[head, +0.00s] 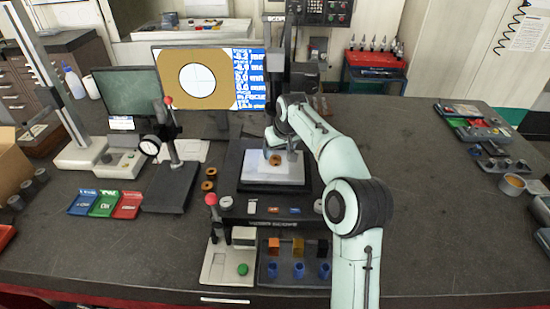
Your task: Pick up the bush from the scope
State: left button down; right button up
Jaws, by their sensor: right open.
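The bush (276,160), a small bronze-coloured ring, lies on the pale stage plate (262,178) of the measuring scope (228,168) in the middle of the table. My right gripper (282,150) points down over the plate, just above or beside the bush. It is open and does not hold the bush. The fingers are small here, so I cannot tell whether they touch the bush. My left gripper is out of view.
Several more bronze rings (208,185) sit left of the scope. A dial gauge stand (168,187), coloured trays (104,204) and a red-knobbed press (228,260) stand nearby. A screen (205,78) is behind.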

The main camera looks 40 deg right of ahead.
aim_at(277, 161)
jog(key=shift+f, duration=0.6)
jog(key=x, duration=0.3)
jog(key=shift+d+f, duration=0.1)
jog(key=shift+f, duration=0.1)
jog(key=shift+w+f, duration=0.15)
jog(key=c, duration=1.3)
jog(key=shift+o, duration=0.2)
